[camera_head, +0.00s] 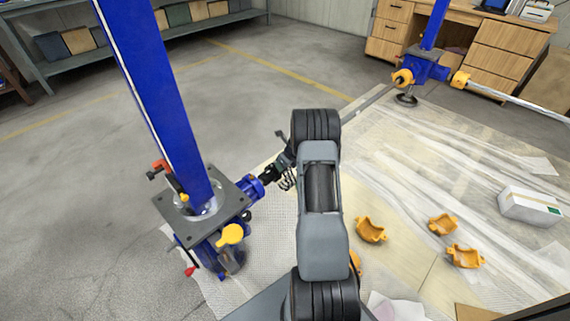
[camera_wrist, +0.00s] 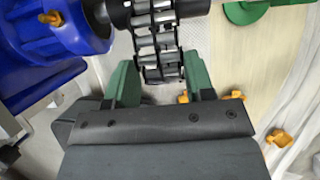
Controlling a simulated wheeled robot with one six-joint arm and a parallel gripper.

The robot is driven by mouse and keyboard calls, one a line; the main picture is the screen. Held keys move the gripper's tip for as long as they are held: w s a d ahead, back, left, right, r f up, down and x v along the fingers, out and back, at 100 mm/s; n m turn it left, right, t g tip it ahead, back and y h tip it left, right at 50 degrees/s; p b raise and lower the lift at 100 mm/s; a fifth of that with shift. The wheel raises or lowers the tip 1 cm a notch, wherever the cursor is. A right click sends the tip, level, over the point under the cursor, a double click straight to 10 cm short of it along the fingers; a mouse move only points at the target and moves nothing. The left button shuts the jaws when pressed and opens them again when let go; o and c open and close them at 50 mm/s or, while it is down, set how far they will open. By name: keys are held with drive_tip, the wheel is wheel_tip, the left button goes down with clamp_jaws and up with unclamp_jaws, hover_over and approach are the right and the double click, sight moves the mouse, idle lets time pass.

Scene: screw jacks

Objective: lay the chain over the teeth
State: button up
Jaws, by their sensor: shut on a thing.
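The roller chain (camera_wrist: 158,42) shows at the top middle of the wrist view. It lies across a dark shaft coupling (camera_wrist: 114,14), and its lower end hangs down between the fingers of my gripper (camera_wrist: 162,80). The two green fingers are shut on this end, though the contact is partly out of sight. The chain hides most of the coupling's teeth. In the head view the dark coupling (camera_head: 270,172) sits beside the blue screw jack (camera_head: 218,240), left of my arm.
Several orange half-shells (camera_head: 371,229) lie on the floor sheet to the right. A white box (camera_head: 530,206) stands further right. A second blue jack (camera_head: 424,68) with a shaft stands at the back near a wooden desk (camera_head: 498,50). The left floor is clear.

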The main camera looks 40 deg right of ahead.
drive_tip(key=shift+w+a+f+p, duration=0.15)
drive_tip(key=shift+w+p, duration=0.2)
drive_tip(key=shift+w, duration=0.5)
drive_tip(key=shift+w+a+f+p, duration=0.15)
drive_tip(key=shift+w+p, duration=0.15)
drive_tip(key=shift+w, duration=0.55)
drive_tip(key=shift+w+a+f+p, duration=0.15)
drive_tip(key=shift+w+p, duration=0.2)
drive_tip(key=shift+w, duration=0.5)
drive_tip(key=shift+f, duration=0.25)
drive_tip(key=shift+f+b, duration=1.1)
drive_tip(key=shift+f, duration=0.35)
drive_tip(key=shift+f, duration=0.55)
drive_tip(key=o, duration=1.1)
drive_tip(key=shift+f, duration=0.1)
drive_tip(key=p+v, duration=0.4)
drive_tip(key=v, duration=1)
